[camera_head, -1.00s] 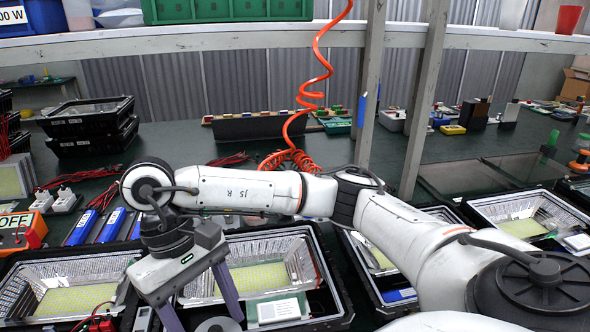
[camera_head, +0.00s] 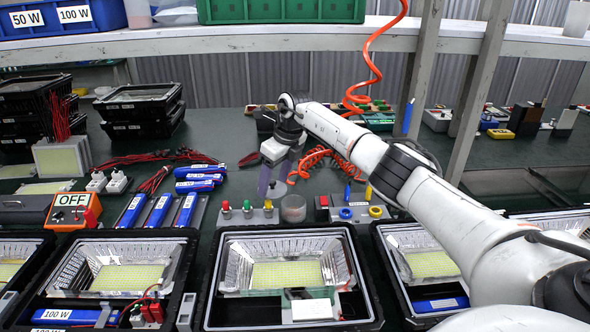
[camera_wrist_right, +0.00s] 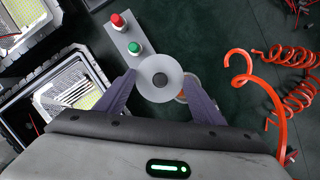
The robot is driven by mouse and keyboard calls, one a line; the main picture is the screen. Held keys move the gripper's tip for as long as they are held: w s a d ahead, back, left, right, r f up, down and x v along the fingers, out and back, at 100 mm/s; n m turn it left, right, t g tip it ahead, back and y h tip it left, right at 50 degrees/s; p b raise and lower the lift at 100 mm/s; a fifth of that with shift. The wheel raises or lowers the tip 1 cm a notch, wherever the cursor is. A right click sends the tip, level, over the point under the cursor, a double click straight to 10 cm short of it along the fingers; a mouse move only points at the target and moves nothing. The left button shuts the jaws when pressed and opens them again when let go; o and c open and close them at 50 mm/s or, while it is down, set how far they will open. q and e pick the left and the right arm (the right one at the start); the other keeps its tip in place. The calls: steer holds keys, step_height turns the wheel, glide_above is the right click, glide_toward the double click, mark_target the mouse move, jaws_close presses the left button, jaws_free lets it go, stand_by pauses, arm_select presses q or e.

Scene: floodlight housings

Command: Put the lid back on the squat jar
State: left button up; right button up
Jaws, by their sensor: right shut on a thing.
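The squat jar (camera_head: 293,208) is a small, round, translucent vessel on the green bench, just right of the row of push buttons. In the right wrist view its rim (camera_wrist_right: 183,95) shows partly behind the lid and the right-hand finger. The lid is off to one side of the jar's centre in that view; its height above the jar is unclear. My left gripper is not in view.
A button strip (camera_head: 247,213) stands left of the jar, and a block with blue and yellow rings (camera_head: 358,212) stands right. Floodlight housings (camera_head: 287,327) line the front. An orange coiled hose (camera_head: 318,158) lies behind. Some bare bench (camera_head: 225,140) shows farther back.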

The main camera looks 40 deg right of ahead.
steer(key=d+m, duration=0.2)
steer(key=d+m+h, duration=0.1)
steer(key=d, duration=0.1)
steer(key=d+f+m, duration=0.1)
steer(key=d+m, duration=0.1)
steer(key=d, duration=0.1)
steer(key=shift+s+m+h, duration=0.3)
step_height(320, 180, down, 4)
steer(key=b, duration=0.3)
steer(key=shift+f, duration=0.25)
steer(key=shift+f+b, duration=0.75)
steer(key=shift+f, duration=0.2)
steer(key=shift+f, duration=0.1)
stand_by(1.1)
steer(key=o, duration=1.5)
